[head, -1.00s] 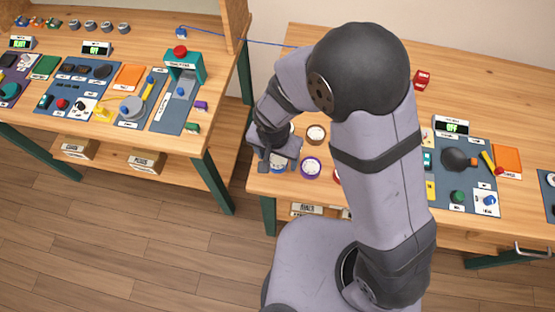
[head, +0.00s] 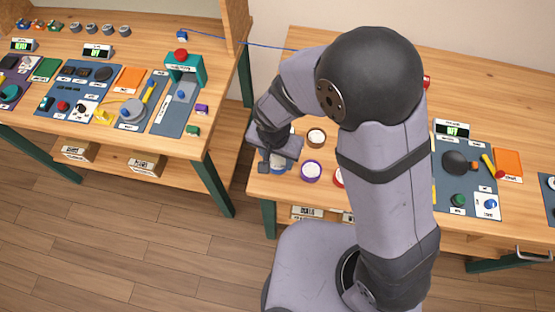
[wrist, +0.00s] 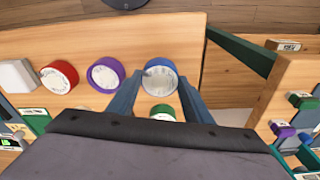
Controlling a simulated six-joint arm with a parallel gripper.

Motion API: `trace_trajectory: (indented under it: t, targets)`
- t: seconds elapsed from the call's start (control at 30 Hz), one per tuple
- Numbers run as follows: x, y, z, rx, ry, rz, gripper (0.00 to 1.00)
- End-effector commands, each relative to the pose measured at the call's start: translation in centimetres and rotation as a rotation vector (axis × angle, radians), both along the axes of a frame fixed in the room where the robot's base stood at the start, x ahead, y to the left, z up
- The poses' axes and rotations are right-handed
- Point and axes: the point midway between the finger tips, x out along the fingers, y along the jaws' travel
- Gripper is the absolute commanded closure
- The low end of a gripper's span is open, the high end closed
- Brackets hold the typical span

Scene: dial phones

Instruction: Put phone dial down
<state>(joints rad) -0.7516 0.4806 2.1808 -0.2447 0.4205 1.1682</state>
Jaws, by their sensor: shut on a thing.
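A blue-rimmed dial with a white face (wrist: 159,80) sits between the two fingers of my gripper (wrist: 159,76), close to the table's edge in the wrist view. The fingers are shut on its sides. In the head view my gripper (head: 272,158) points down at the left front corner of the right table, with the blue dial (head: 281,161) partly hidden below it. I cannot tell whether the dial touches the table. A purple dial (wrist: 106,74) and a red dial (wrist: 58,77) stand in a row beside it. A green dial (wrist: 162,112) shows between the fingers, closer to my wrist.
My arm hides the middle of the right table. A panel with several parts (head: 466,180) lies to the right. A gap of floor separates this table from the left workbench (head: 220,100).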

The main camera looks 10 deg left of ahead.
Motion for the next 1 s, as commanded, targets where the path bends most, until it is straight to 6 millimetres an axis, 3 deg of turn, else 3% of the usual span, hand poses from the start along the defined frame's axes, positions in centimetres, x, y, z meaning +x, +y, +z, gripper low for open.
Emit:
trace_trajectory:
  t: [0.5,0.8,1.0]
  targets:
    - [0.1,0.1,7.4,0.004,-0.003,-0.001,0.84]
    - [0.3,0.0,8.5,0.002,0.0,-0.006,0.84]
    - [3.5,-0.7,8.5,0.0,-0.001,-0.063,0.84]
